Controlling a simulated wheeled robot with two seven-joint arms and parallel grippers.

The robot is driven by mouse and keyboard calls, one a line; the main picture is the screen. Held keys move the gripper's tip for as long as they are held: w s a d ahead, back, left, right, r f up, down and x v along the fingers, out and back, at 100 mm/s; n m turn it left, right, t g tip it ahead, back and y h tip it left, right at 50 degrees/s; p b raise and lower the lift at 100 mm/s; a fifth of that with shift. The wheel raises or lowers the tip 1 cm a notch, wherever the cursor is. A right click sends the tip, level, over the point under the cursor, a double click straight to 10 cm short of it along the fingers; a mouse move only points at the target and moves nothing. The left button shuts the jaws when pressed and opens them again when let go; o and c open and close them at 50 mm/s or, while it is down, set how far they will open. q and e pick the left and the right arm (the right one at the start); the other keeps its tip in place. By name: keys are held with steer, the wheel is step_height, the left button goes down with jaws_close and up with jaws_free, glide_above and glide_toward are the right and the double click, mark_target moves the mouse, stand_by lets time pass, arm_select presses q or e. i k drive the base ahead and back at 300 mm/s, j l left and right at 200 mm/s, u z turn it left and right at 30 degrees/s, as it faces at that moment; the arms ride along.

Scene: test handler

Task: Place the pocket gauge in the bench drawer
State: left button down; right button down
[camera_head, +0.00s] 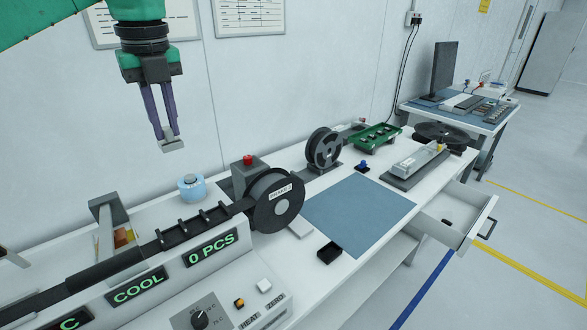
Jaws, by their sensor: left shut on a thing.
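My left gripper (172,140) hangs high at the upper left, in front of the wall and above the bench. Its two fingers are shut on a small light-grey block (174,147), which I take to be the pocket gauge; its face is too small to read. The bench drawer (478,222) is pulled open at the right end of the bench, far to the right of and lower than my gripper. Its white inside shows, with a small dark item (447,222) in it. My right gripper is out of view.
A machine with COOL and 0 PCS displays (212,247) fills the front left. A reel (275,198), a blue tape roll (192,187), another reel (323,148) and a green tray (376,137) stand on the bench. The blue mat (358,213) is clear; a black box (329,253) lies beside it.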

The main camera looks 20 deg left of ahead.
mark_target(446, 212)
steer(key=i+l+z, duration=0.2)
steer(key=z, duration=0.25)
steer(key=i+l+z, duration=0.15)
steer(key=z, duration=0.25)
steer(key=i+l+z, duration=0.1)
steer(key=i+z, duration=0.25)
steer(key=i, duration=1.65)
